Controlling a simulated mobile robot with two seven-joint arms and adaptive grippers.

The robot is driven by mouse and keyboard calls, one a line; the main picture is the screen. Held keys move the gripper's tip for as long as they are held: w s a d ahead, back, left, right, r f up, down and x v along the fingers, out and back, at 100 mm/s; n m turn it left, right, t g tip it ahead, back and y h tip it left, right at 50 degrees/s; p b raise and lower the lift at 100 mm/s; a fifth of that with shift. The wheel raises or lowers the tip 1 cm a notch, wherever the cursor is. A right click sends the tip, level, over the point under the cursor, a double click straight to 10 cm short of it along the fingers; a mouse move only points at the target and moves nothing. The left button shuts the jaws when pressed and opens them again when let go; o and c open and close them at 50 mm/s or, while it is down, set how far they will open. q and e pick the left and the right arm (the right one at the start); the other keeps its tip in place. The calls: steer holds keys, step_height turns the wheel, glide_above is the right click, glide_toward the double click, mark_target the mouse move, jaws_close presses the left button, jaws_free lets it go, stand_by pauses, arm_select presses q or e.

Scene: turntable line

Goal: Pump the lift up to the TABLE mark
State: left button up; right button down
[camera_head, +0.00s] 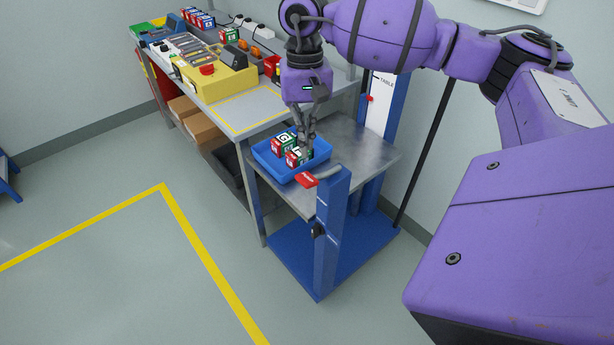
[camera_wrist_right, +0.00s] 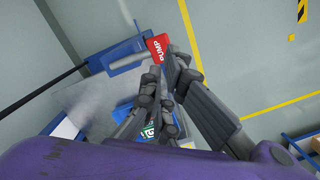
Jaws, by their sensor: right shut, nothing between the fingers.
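The lift has a steel platform (camera_head: 365,150) between blue posts on a blue base (camera_head: 290,250). A white scale panel (camera_head: 378,105) on its rear post bears the word TABLE near the top. A red pointer (camera_head: 370,99) sits a little below that word. The red PUMP handle (camera_head: 306,180) sticks out at the front post; it also shows in the wrist view (camera_wrist_right: 158,48). My right gripper (camera_head: 308,145) is shut and empty, pointing down above the tray, close to the handle. In the wrist view its fingertips (camera_wrist_right: 163,62) appear beside the handle; contact is unclear.
A blue tray (camera_head: 262,158) with several lettered blocks (camera_head: 284,143) stands on the platform, partly hidden by my gripper. The workbench (camera_head: 245,110) adjoins at the left, with a yellow box (camera_head: 215,78) on it. Open floor with a yellow line (camera_head: 200,225) lies in front.

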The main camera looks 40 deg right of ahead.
mark_target(307, 177)
steer(key=shift+a+f, duration=0.1)
steer(key=shift+f, duration=0.5)
steer(key=f, duration=0.1)
steer(key=f+b, duration=0.1)
steer(key=f, duration=0.3)
steer(key=shift+s, duration=0.3)
steer(key=shift+a+f+b, duration=0.1)
steer(key=shift+f+b, duration=0.25)
steer(key=shift+f, duration=0.05)
